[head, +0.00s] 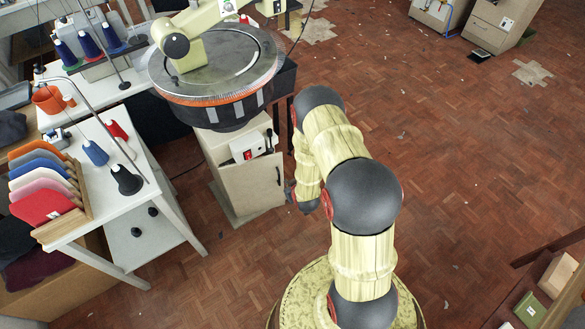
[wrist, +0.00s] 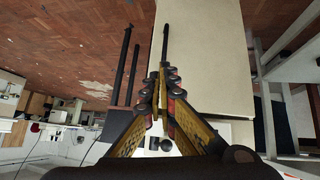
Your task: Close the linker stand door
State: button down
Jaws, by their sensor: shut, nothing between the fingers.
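The linker stand (head: 212,150) is a pale cabinet under the round dial machine. Its door (head: 248,190) is a pale panel with a dark upright handle (head: 278,175) near its right edge. I cannot tell how far ajar the door is. In the wrist view a broad pale panel (wrist: 207,65), which looks like the door, fills the middle, with a black bar handle (wrist: 165,43) at its left edge. My gripper (wrist: 162,74) is shut and empty, its tips close to the handle's end; contact is unclear. In the head view the gripper (head: 290,189) is mostly hidden by my arm.
The linker's round dial (head: 215,65) overhangs the stand. A red-switched box (head: 250,149) sits above the door. A white table (head: 90,205) with yarn cones and coloured panels stands to the left. Parquet floor (head: 430,170) is mostly clear to the right.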

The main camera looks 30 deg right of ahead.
jog(key=m, duration=0.2)
jog(key=b, duration=0.5)
send_near(280, 165)
notch_tip(280, 165, down, 4)
jog(key=w, duration=0.2)
jog(key=shift+w+d+f, duration=0.1)
jog(key=shift+w+d, duration=0.25)
jog(key=shift+w, duration=0.2)
